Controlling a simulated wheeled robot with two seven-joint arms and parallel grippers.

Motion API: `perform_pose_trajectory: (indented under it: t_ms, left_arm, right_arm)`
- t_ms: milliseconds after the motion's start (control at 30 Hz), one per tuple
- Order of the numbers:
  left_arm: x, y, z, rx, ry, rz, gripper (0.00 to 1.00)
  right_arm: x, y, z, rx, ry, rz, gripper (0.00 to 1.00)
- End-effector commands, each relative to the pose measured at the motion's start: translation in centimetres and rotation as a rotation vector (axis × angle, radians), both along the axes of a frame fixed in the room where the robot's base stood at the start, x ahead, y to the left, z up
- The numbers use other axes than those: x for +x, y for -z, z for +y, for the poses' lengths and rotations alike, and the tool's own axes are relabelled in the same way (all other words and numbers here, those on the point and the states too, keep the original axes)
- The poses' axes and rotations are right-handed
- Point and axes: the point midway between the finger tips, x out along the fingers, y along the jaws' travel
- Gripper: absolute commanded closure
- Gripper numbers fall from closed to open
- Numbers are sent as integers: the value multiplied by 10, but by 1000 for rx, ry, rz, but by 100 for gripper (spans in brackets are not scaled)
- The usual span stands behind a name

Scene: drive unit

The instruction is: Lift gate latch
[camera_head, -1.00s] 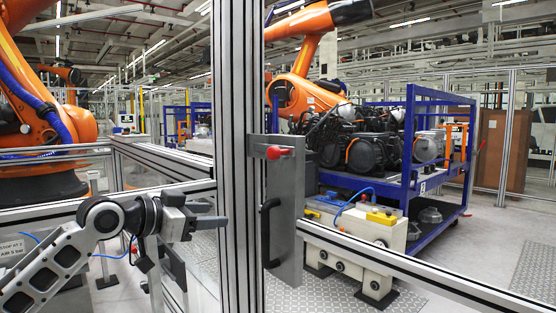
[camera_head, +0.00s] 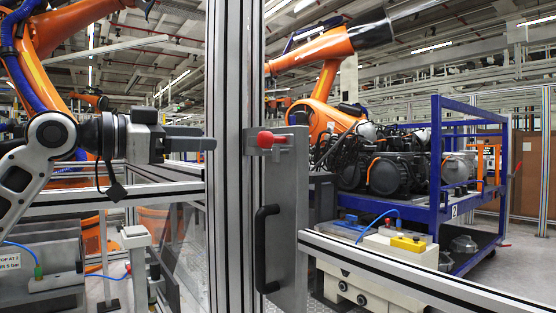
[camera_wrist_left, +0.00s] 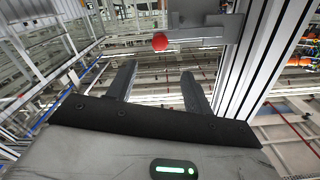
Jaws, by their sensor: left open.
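The gate latch (camera_head: 267,139) has a red knob and a grey bar, and sits high on the grey gate plate (camera_head: 285,195). The red knob of the latch also shows in the left wrist view (camera_wrist_left: 160,41), above and beyond the fingertips. A black pull handle (camera_head: 262,248) is on the plate below the latch. My left gripper (camera_head: 208,138) is open and empty. It lies left of the latch in the head view, at about the knob's height, and touches nothing that I can see. My right gripper is not in view.
A tall aluminium post (camera_head: 228,200) stands between my left gripper and the latch in the head view. Orange robot arms (camera_head: 325,75) and a blue rack (camera_head: 440,160) with engine parts stand behind the fence. A rail (camera_head: 400,270) crosses the lower right.

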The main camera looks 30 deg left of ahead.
Motion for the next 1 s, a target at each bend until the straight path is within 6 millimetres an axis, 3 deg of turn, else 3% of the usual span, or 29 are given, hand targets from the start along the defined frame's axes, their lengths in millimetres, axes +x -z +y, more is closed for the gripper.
perform_pose_trajectory:
  t_ms: [167, 333, 767, 1000]
  left_arm:
    - [10, -1, -4, 2, -1, 2, 49]
    - [34, -6, -14, 3, -1, 5, 49]
    - [97, -8, -41, -6, 4, -3, 49]
    - [134, -1, -55, -5, 1, -1, 49]
  right_arm:
    - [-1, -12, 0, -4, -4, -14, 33]
    - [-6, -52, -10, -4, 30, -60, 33]
    - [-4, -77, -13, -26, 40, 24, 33]
    - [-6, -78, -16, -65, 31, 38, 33]
